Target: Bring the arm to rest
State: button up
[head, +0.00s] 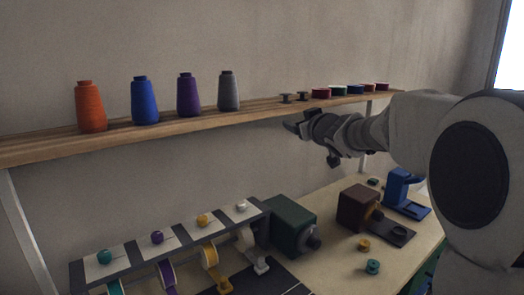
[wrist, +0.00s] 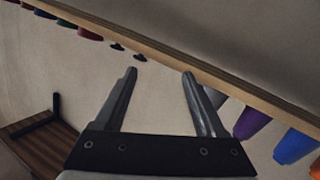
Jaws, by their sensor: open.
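My gripper (head: 293,126) is at the end of my arm, which reaches in from the right in the head view. It hangs in the air close to the front edge of the wooden shelf (head: 250,111), below the small spools. In the wrist view the two fingers of my gripper (wrist: 160,75) stand wide apart with nothing between them. The shelf edge (wrist: 210,75) runs slantwise just beyond the fingertips. I cannot tell whether a fingertip touches it.
Orange (head: 91,108), blue (head: 144,102), purple (head: 189,96) and grey (head: 229,92) thread cones stand on the shelf. The table below holds a striped rack (head: 140,256), a dark green machine (head: 287,223), a brown machine (head: 357,208) and a blue machine (head: 399,187).

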jog(key=s+d+f+m+g+h+p, duration=0.1)
jog(key=s+d+f+m+g+h, duration=0.15)
jog(key=s, duration=0.75)
jog(key=s+d+f+m+g+h, duration=0.1)
jog(key=s+d+m+g+h, duration=0.2)
jog(key=s, duration=0.7)
jog(key=s+f+g, duration=0.1)
jog(key=s+f, duration=0.2)
jog(key=s, duration=0.4)
jog(key=s+a+f+g+y+p, duration=0.1)
jog(key=s+f, duration=0.3)
jog(key=s, duration=0.4)
jog(key=s+f+g, duration=0.3)
jog(key=s+f, duration=0.1)
jog(key=s, duration=0.3)
jog(key=shift+s+a+f, duration=0.2)
jog(key=shift+s+a, duration=0.05)
jog(key=shift+s, duration=0.1)
